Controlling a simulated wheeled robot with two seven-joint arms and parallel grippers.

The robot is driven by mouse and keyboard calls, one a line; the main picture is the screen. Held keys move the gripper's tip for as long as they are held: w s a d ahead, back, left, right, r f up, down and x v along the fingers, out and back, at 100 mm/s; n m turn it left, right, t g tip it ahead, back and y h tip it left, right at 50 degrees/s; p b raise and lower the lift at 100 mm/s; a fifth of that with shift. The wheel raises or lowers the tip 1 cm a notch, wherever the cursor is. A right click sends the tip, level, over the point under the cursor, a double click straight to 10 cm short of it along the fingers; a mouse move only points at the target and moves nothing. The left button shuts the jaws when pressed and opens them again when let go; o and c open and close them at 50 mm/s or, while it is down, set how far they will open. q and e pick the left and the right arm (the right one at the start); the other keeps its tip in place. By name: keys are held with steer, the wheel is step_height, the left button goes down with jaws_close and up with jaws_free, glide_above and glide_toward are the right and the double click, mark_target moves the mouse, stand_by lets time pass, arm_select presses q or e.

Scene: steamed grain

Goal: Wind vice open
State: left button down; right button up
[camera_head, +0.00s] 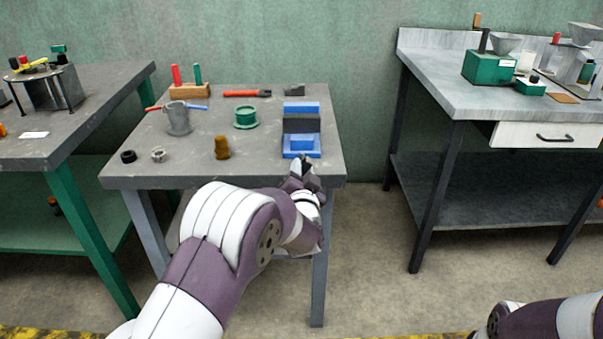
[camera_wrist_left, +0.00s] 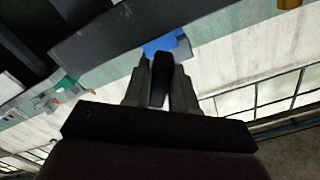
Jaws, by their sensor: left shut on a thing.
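The vice (camera_head: 302,142) is blue with dark grey jaw blocks and stands at the right front of the middle workbench. Part of its blue body shows in the left wrist view (camera_wrist_left: 165,43). My left gripper (camera_head: 305,168) is at the bench's front edge, just in front of the vice. In the left wrist view its fingers (camera_wrist_left: 160,85) are shut on a dark bar (camera_wrist_left: 160,77), which looks like the vice handle. The handle is mostly hidden by the gripper in the head view. My right gripper is out of view; only part of the right arm shows at bottom right.
A left table (camera_head: 60,140) and a right bench (camera_head: 440,90) stand apart.

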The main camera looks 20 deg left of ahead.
arm_select(q)
steer(key=n+b, duration=0.1)
steer(key=n, duration=0.2)
steer(key=n+b, duration=0.1)
steer(key=n, duration=0.2)
steer(key=shift+d+f, duration=0.1)
steer(key=shift+f, duration=0.1)
steer(key=n+b, duration=0.2)
steer(key=n, duration=0.1)
steer(key=shift+n, duration=0.4)
steer(key=n+b, duration=0.2)
steer(key=shift+d+n, duration=0.1)
steer(key=shift+n, duration=0.3)
steer(key=n+b, duration=0.5)
steer(key=n, duration=0.1)
steer(key=n+b, duration=0.3)
steer(key=shift+n, duration=0.3)
steer(key=shift+w+r+n+b, duration=0.1)
steer(key=shift+r+n+b, duration=0.1)
steer(key=shift+n+b, duration=1.05)
steer(key=shift+d+n, duration=0.1)
steer(key=shift+n, duration=0.15)
steer(key=c, duration=1.3)
jaws_free()
steer(key=shift+r, duration=0.1)
